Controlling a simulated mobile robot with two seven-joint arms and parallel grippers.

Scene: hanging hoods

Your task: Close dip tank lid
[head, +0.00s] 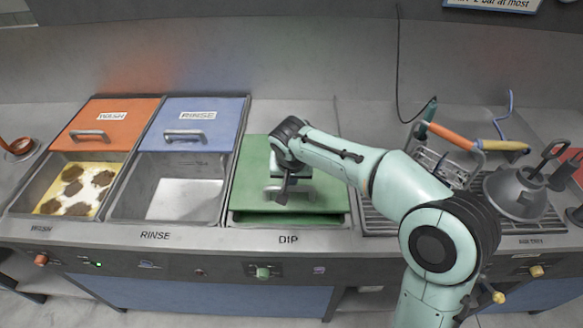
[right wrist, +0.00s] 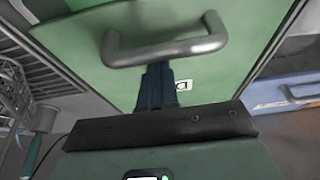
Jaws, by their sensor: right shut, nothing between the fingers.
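The green lid (head: 254,172) lies over most of the dip tank (head: 340,222), the right one of three sunken tanks. A narrow dark gap shows along the tank's front edge. The lid's grey bar handle (head: 268,190) is near its front; it also shows in the right wrist view (right wrist: 165,50). My right gripper (head: 282,197) is over the lid at the handle, fingers shut with nothing held. In the right wrist view the shut fingers (right wrist: 155,80) are close by the handle bar; I cannot tell if they touch it. My left gripper is not in view.
The wash tank (head: 30,205) holds brown pieces, with its orange lid (head: 85,128) slid back. The rinse tank (head: 112,205) is open, its blue lid (head: 225,122) slid back. Right of the dip tank, a grate (head: 372,222) carries a rack, tools and a grey funnel-like piece (head: 515,195).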

